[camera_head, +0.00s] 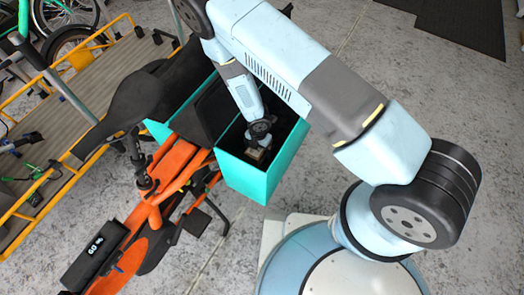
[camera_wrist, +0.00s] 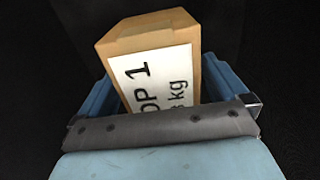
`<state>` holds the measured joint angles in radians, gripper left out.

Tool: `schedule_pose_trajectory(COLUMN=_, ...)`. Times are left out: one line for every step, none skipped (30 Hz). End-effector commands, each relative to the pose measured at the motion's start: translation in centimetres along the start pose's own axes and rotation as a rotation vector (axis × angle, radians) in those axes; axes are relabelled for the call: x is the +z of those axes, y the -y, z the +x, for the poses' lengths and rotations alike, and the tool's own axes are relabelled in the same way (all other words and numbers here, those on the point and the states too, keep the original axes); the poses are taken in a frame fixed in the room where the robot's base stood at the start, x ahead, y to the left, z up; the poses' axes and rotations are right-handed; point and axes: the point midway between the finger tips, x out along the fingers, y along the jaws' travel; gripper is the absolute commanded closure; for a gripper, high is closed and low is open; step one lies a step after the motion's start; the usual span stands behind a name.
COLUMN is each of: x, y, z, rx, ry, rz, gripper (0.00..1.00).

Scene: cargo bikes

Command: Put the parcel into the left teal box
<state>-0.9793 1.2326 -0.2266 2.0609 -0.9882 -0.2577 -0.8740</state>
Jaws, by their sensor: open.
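A teal box (camera_head: 242,178) with a dark inside hangs on the near side of the orange bike. Another teal box (camera_head: 157,130) shows partly on the bike's far side, mostly hidden by black bike parts. My gripper (camera_head: 257,149) reaches down inside the near teal box. The tan parcel (camera_head: 254,156) is at my fingertips inside that box. In the wrist view the parcel (camera_wrist: 150,40) with its white label stands between my two blue fingers (camera_wrist: 158,92), which are open. Whether the parcel touches the box floor cannot be told; the surroundings there are dark.
The orange cargo bike (camera_head: 155,212) with a black seat lies left of my base. A yellow-railed wooden platform (camera_head: 95,85) with other bikes is at the left. A dark mat (camera_head: 460,25) lies at the upper right. The concrete floor around is mostly clear.

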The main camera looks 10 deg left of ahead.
Motion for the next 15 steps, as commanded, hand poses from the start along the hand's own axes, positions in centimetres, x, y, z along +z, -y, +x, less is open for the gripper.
schedule_pose_trajectory(x=0.1, y=0.0, z=-0.8, rx=0.002, ry=0.0, rz=0.002, gripper=0.0)
schedule_pose_trajectory(x=0.1, y=0.0, z=-1.2, rx=0.002, ry=0.0, rz=0.002, gripper=0.0)
schedule_pose_trajectory(x=0.1, y=0.0, z=-1.8, rx=0.002, ry=0.001, rz=0.002, gripper=0.0)
schedule_pose_trajectory(x=0.1, y=0.0, z=-2.2, rx=0.001, ry=0.001, rz=0.002, gripper=0.0)
schedule_pose_trajectory(x=0.1, y=0.0, z=-2.7, rx=0.002, ry=0.0, rz=0.001, gripper=0.0)
schedule_pose_trajectory(x=0.1, y=0.0, z=-3.2, rx=0.002, ry=0.0, rz=0.002, gripper=0.0)
schedule_pose_trajectory(x=0.1, y=0.0, z=-3.6, rx=0.002, ry=0.0, rz=0.002, gripper=0.0)
schedule_pose_trajectory(x=0.1, y=0.0, z=-4.1, rx=0.002, ry=0.001, rz=0.002, gripper=0.0)
schedule_pose_trajectory(x=0.1, y=0.0, z=-4.6, rx=0.002, ry=0.0, rz=0.002, gripper=0.0)
schedule_pose_trajectory(x=0.1, y=0.0, z=-5.0, rx=0.002, ry=0.0, rz=0.003, gripper=0.0)
schedule_pose_trajectory(x=0.1, y=0.0, z=-5.5, rx=0.002, ry=0.0, rz=0.002, gripper=0.0)
schedule_pose_trajectory(x=0.1, y=0.0, z=-6.0, rx=0.002, ry=0.0, rz=0.002, gripper=0.0)
schedule_pose_trajectory(x=0.1, y=0.0, z=-6.4, rx=0.002, ry=0.0, rz=0.002, gripper=0.0)
schedule_pose_trajectory(x=0.1, y=0.0, z=-6.8, rx=0.003, ry=0.0, rz=0.003, gripper=0.0)
schedule_pose_trajectory(x=0.1, y=0.1, z=-7.3, rx=0.002, ry=0.001, rz=0.003, gripper=0.0)
